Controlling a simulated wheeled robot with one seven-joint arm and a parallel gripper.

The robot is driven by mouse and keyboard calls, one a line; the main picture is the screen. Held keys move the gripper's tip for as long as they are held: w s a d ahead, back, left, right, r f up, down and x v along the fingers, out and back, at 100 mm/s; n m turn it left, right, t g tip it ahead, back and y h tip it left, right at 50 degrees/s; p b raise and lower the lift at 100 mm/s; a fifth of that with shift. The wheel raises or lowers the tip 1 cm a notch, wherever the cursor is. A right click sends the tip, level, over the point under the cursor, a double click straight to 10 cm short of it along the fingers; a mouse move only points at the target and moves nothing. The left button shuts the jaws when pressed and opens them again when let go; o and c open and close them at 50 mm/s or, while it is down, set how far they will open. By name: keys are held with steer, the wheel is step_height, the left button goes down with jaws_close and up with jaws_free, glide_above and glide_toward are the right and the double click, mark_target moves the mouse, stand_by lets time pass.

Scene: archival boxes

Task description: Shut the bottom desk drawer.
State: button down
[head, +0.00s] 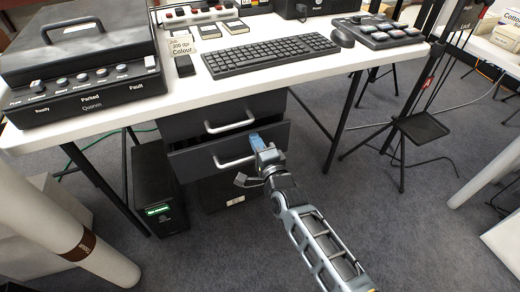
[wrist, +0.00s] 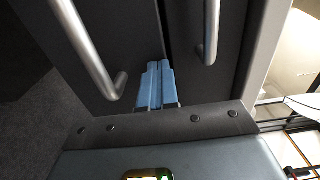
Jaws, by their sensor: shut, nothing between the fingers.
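The bottom desk drawer (head: 200,160) is a dark grey front with a silver bar handle (head: 235,161), in the unit under the white desk. It looks pulled out a little, with a dark gap above its top edge. My gripper (head: 256,138), with blue fingers, is shut and empty at the right part of this drawer's front, near its upper edge. In the wrist view the blue fingertips (wrist: 155,80) point at the dark panels, close to the gap between them, between two handles. Whether they touch the front I cannot tell.
The upper drawer (head: 225,112) sits flush above. The white desk top (head: 195,85) overhangs the unit and carries a scanner, keyboard and mouse. A black computer box (head: 158,190) stands left of the unit. Desk legs and a tripod stand (head: 402,140) are to the right. Carpet in front is clear.

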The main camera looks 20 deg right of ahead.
mark_target(251, 131)
steer(key=shift+w, duration=0.1)
steer(key=w+b, duration=0.2)
steer(key=w, duration=0.2)
steer(key=shift+w+r+b, duration=0.2)
steer(key=shift+b, duration=0.1)
stand_by(0.4)
